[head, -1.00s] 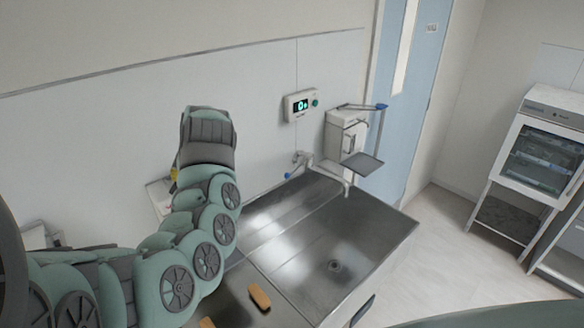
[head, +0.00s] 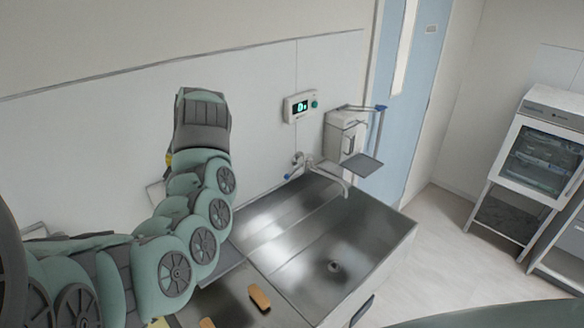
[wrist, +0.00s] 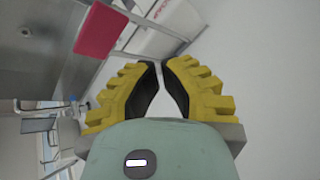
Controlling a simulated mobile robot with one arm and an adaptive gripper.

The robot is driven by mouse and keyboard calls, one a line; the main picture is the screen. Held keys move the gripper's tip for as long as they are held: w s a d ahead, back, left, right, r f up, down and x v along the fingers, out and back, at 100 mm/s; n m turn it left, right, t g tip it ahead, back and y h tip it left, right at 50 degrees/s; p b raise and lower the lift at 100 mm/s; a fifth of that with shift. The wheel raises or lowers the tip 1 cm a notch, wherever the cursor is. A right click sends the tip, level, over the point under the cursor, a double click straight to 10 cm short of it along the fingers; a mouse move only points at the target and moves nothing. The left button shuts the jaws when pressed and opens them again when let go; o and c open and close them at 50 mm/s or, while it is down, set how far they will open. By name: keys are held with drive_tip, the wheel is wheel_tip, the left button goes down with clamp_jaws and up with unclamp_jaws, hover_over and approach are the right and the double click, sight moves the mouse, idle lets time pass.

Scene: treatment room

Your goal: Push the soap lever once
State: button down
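The soap dispenser (head: 345,136) is a white box on the wall to the right of the sink tap in the head view. Its long lever (head: 362,108) sticks out at the top and ends in a blue tip. A dark drip tray (head: 362,165) juts out below it. My gripper's yellow fingers (wrist: 161,64) show in the wrist view, with tips brought nearly together and nothing seen between them. In the head view my arm stands well left of the dispenser and hides most of the gripper.
The steel sink (head: 330,235) with its tap (head: 325,172) lies below the dispenser. A wall display (head: 300,106) hangs left of it. Wooden-coloured handles (head: 259,296) lie on the near counter. A red item (wrist: 101,31) shows near the fingers. The floor at right is partly clear.

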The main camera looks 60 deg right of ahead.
drive_tip(key=r, duration=0.1)
drive_tip(key=w+r, duration=0.1)
drive_tip(key=r, duration=0.1)
drive_tip(key=shift+r, duration=0.2)
idle(0.8)
